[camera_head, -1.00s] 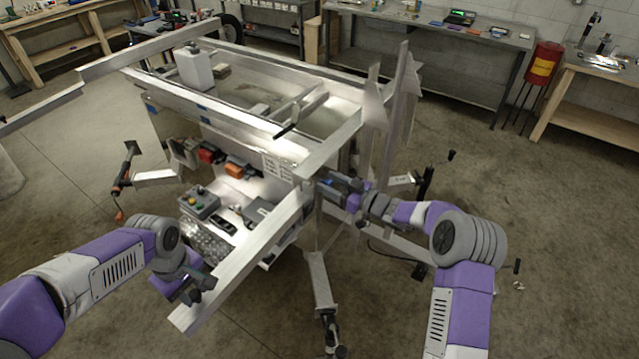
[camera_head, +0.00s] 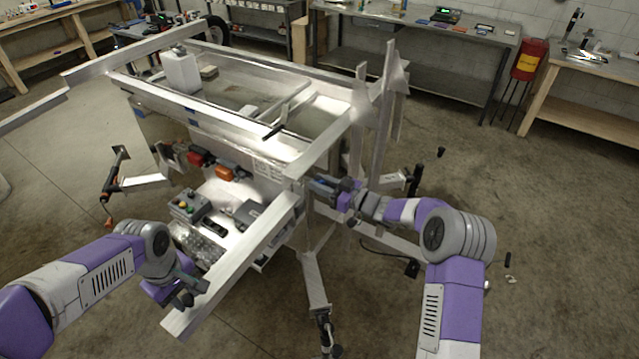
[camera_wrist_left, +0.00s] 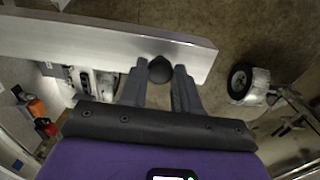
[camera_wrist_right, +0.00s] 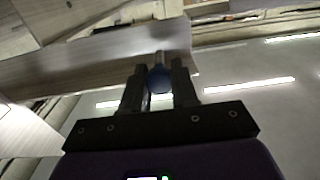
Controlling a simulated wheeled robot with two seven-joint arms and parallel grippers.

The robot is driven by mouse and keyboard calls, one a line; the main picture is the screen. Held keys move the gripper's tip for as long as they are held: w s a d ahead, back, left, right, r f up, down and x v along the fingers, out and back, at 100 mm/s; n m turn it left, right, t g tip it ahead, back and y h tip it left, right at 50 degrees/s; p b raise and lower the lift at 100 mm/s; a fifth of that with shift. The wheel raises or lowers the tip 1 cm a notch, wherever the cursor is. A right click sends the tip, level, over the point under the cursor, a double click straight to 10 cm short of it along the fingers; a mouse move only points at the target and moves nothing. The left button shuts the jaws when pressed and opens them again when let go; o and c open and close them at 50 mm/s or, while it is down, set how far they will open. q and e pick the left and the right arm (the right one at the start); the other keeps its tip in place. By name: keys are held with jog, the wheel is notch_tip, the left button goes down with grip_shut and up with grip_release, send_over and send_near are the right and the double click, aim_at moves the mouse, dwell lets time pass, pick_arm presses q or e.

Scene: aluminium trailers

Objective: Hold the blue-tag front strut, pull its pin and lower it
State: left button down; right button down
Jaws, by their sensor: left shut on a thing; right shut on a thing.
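The front strut (camera_head: 240,262) is a bare aluminium bar that slopes from the trailer frame down to the lower left in the head view. My left gripper (camera_head: 188,297) is at its lower end. In the left wrist view, its fingers (camera_wrist_left: 160,82) are shut on a round black knob (camera_wrist_left: 160,68) in front of the strut (camera_wrist_left: 90,40). My right gripper (camera_head: 312,186) is at the strut's upper end, by the frame. In the right wrist view, its fingers (camera_wrist_right: 160,88) are shut on a round blue pin knob (camera_wrist_right: 158,80). I cannot tell how far the pin sits in.
The trailer frame (camera_head: 250,145) fills the middle, with a white jug (camera_head: 180,70) on it. A control box (camera_head: 188,206) is behind the strut. A jack-like leg (camera_head: 316,285) stands right of the strut. Workbenches line the walls. Open floor lies to the right.

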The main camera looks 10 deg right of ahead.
jog(key=v, duration=0.3)
jog(key=c, duration=1.2)
grip_release()
jog(key=shift+w+f, duration=0.1)
jog(key=shift+o, duration=1.4)
jog(key=v, duration=1.2)
